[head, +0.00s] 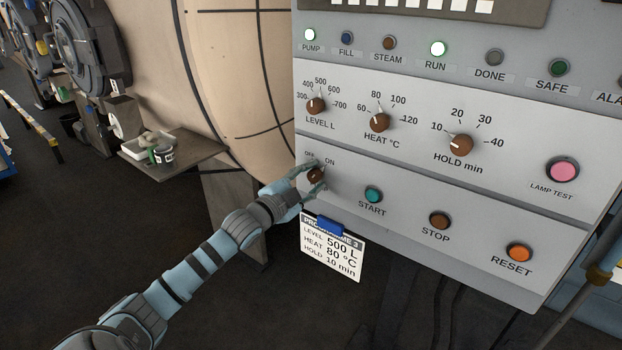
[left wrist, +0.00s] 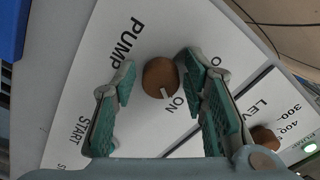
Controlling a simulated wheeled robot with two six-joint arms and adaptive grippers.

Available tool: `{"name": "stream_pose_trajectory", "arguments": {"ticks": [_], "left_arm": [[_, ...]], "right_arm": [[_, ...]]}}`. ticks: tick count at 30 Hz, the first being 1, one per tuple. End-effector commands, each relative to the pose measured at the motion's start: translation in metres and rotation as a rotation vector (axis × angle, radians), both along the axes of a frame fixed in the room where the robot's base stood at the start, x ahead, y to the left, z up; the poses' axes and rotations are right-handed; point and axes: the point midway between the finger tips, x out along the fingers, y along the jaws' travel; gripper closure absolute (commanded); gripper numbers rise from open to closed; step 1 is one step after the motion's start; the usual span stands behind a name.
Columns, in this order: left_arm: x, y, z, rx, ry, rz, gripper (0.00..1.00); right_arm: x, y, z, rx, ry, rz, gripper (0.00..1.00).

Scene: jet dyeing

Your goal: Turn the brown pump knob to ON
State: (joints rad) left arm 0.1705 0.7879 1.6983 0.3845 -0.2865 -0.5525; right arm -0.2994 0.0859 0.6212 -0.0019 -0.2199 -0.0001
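The brown pump knob (head: 317,174) is on the lower left of the grey control panel, below the OFF and ON labels. In the left wrist view the knob (left wrist: 160,77) shows a white mark that points toward the ON label. My left gripper (head: 309,179) is at the knob, with one finger above it and one below. In the left wrist view the left gripper (left wrist: 158,78) is open, its teal-padded fingers on either side of the knob. A gap shows at one finger; contact at the other is unclear. The PUMP lamp (head: 309,35) is lit. My right gripper is not in view.
Level, heat and hold knobs sit above, and START (head: 373,195), STOP (head: 440,220) and RESET (head: 519,252) buttons to the right. A programme card (head: 332,250) with a blue clip hangs below the knob. A large beige drum (head: 235,70) stands left of the panel.

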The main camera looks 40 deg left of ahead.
Motion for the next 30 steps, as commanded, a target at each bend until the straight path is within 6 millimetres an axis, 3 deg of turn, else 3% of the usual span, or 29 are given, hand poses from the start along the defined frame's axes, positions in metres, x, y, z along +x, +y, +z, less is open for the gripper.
{"name": "stream_pose_trajectory", "arguments": {"ticks": [11, 21, 25, 30], "left_arm": [[0.001, -0.001, 0.008, 0.001, -0.004, -0.002, 0.52], [0.000, 0.001, 0.086, 0.002, -0.007, 0.000, 0.52], [0.000, 0.000, 0.100, 0.001, -0.004, -0.001, 0.52], [0.000, 0.000, 0.101, 0.000, -0.003, -0.002, 0.52]], "right_arm": [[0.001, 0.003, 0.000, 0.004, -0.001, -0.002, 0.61], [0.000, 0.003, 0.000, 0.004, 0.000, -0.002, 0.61], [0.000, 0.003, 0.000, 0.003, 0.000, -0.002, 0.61], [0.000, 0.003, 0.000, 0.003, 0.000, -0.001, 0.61]]}}
